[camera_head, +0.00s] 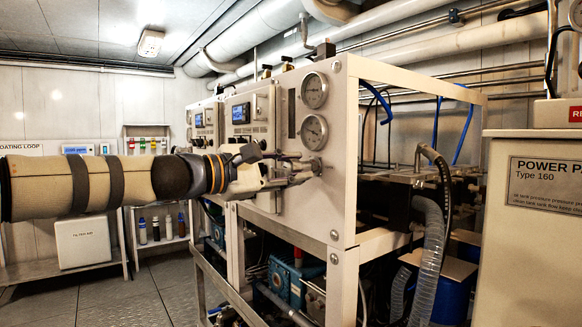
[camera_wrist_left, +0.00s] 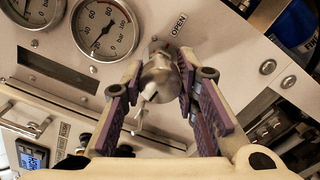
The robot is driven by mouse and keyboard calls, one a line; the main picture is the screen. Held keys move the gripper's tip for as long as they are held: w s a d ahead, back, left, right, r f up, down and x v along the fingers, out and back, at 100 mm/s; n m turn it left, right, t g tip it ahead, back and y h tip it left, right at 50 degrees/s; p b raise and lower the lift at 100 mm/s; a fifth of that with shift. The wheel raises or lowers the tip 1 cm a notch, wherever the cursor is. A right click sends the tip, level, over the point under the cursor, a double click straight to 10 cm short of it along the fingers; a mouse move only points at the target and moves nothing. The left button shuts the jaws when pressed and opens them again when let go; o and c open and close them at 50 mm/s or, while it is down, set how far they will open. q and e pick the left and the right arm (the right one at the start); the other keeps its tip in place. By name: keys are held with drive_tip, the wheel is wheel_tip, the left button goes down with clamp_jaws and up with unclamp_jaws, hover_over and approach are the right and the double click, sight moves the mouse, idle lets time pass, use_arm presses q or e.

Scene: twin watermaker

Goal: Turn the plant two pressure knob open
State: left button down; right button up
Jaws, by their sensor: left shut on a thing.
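The silver pressure knob (camera_wrist_left: 158,76) sits on the white front panel, just below a round gauge and next to an "OPEN" label (camera_wrist_left: 179,26) in the left wrist view. My left gripper (camera_head: 304,168) reaches in from the left in the head view, at the lower right of the panel (camera_head: 340,200). In the left wrist view its fingers stand on either side of the knob, shut on it. The fingers hide most of the knob in the head view. My right gripper is not in view.
Two round gauges, an upper one (camera_head: 314,90) and a lower one (camera_head: 314,132), sit above the knob. A panel with a blue display (camera_head: 241,113) is to the left. Hoses (camera_head: 428,250) and an open frame lie to the right.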

use_arm(q)
drive_tip(key=n, duration=0.5)
drive_tip(key=shift+n, duration=2.4)
drive_tip(key=c, duration=1.2)
unclamp_jaws()
drive_tip(key=shift+s+a, duration=0.1)
drive_tip(key=v, duration=1.1)
drive_tip(key=shift+s+a, duration=0.2)
drive_tip(key=shift+a, duration=0.1)
